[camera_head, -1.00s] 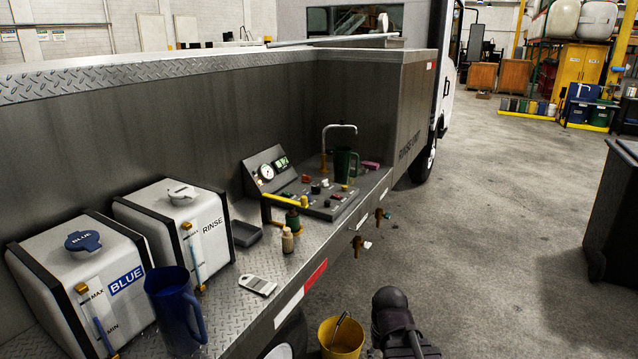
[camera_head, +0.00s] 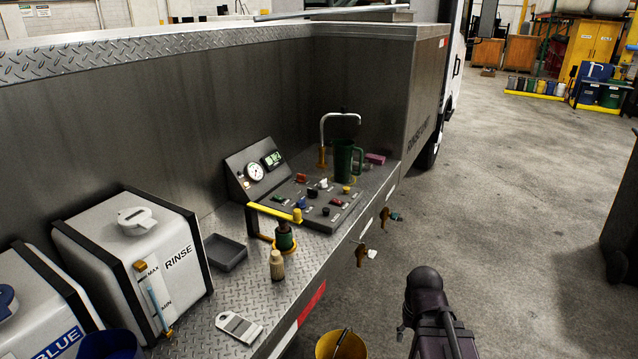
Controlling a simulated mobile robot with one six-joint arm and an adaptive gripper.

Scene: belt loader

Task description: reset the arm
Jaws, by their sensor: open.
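A dark, rounded part of my arm (camera_head: 430,312) rises at the bottom edge, right of the truck deck and over the concrete floor. It stands beside a yellow bucket (camera_head: 325,348) in the picture and apart from the deck's fittings. No gripper fingers show in this view, so what my gripper holds, if anything, cannot be seen.
The metal deck (camera_head: 268,310) carries a white RINSE tank (camera_head: 180,262), a BLUE tank (camera_head: 25,310), a grey tray (camera_head: 226,252), a control panel (camera_head: 318,205), a yellow-handled lever (camera_head: 270,211) and a green jug (camera_head: 344,162). Taps (camera_head: 362,252) stick out from its side.

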